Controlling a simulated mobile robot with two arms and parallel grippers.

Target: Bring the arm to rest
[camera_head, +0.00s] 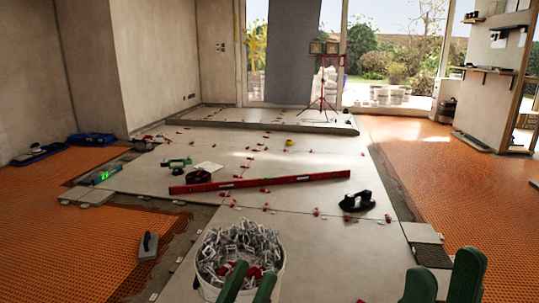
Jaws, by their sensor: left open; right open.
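My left gripper (249,280) shows at the bottom middle as two green fingers, apart and with nothing seen between them. It is in front of a white bucket (207,291) filled with grey clips and a few red pieces, and hides part of it. My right gripper (446,272) shows at the bottom right as two green fingers spread apart, empty, over the floor's right side. The arms behind both grippers are out of view.
Grey tiles (300,225) with red wedges cover the middle floor. A red level (262,183) lies across them, with a black suction lifter (357,201) at right. A red tripod lamp (323,85) stands behind.

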